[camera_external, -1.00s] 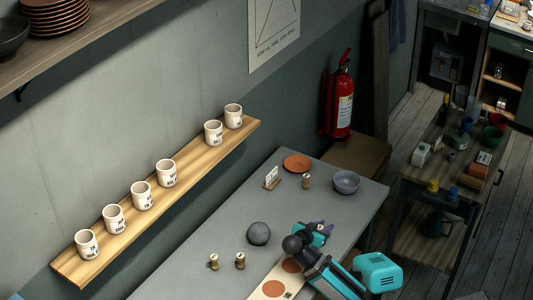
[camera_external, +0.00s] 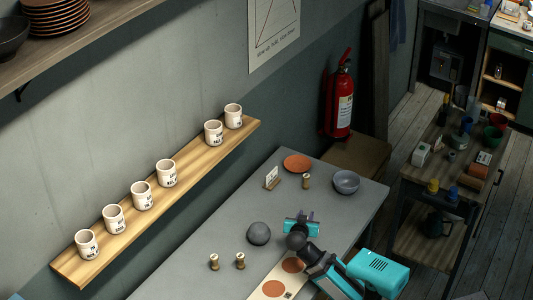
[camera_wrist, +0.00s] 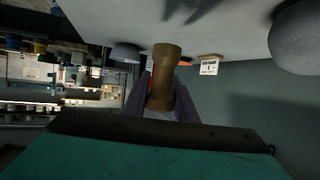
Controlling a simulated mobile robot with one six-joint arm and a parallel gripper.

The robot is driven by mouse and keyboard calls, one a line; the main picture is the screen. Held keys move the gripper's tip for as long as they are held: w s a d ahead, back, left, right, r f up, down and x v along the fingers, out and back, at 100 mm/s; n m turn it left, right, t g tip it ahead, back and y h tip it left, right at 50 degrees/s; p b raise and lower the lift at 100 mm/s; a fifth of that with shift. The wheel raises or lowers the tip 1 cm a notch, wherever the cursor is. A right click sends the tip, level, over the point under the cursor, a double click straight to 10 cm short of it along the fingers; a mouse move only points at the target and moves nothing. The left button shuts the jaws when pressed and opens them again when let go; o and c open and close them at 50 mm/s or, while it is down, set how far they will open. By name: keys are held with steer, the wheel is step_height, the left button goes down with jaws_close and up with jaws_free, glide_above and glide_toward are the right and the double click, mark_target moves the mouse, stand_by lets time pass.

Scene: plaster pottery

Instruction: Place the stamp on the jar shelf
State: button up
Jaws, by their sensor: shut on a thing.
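My gripper (camera_external: 302,218) is over the grey table, just right of the grey ball; its fingers are hidden there. In the wrist view my gripper (camera_wrist: 161,92) has its two greyish fingers closed around a brown, waisted stamp (camera_wrist: 163,75). The held stamp is hidden in the outside view. The jar shelf (camera_external: 190,178) is a long wooden board on the wall at left, above the table. Other small stamps stand on the table: two at the front left (camera_external: 214,262) (camera_external: 240,261) and one by the card (camera_external: 307,181).
Several white jars (camera_external: 141,196) stand along the shelf, with a wider gap between the two far jars and the rest. On the table are a grey ball (camera_external: 259,233), a bowl (camera_external: 346,182), a small card (camera_external: 272,177), a terracotta plate (camera_external: 298,163) and a strip with discs (camera_external: 274,290).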

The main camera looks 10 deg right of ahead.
steer(key=s+a+r+n+g+y+p, duration=0.2)
steer(key=a+r+n+y, duration=0.6)
steer(key=a, duration=0.4)
steer(key=s+a+r+n+g+y+p, duration=0.1)
steer(key=a+r+n+g+y, duration=0.1)
steer(key=a+r+n+y, duration=0.85)
steer(key=s+a+r+n+g+p, duration=0.1)
steer(key=s+a+r+g+p, duration=0.1)
steer(key=r+p, duration=0.5)
steer(key=s+a+r+n+g+p, duration=0.2)
steer(key=a+r+p, duration=0.3)
steer(key=r+p, duration=0.3)
steer(key=s+a+r+n+g+p, duration=0.1)
steer(key=s+a+r+g+p, duration=0.2)
steer(key=r+p, duration=0.4)
steer(key=a+g+y+p, duration=0.1)
steer(key=p, duration=0.5)
steer(key=shift+a+r, duration=0.15)
steer(key=shift+r, duration=0.05)
steer(key=shift+s+n, duration=0.1)
steer(key=shift+n, duration=0.15)
steer(key=shift+w+a+f+p, duration=0.55)
steer(key=shift+w+a+p, duration=0.35)
steer(key=shift+w+a, duration=1.45)
steer(key=shift+w+a+f+p, duration=0.5)
steer(key=shift+w+a+p, duration=0.4)
steer(key=shift+w+a, duration=1.35)
steer(key=shift+w+a+f+p, duration=0.55)
steer(key=shift+w+a+p, duration=0.35)
steer(key=shift+w+a, duration=1.45)
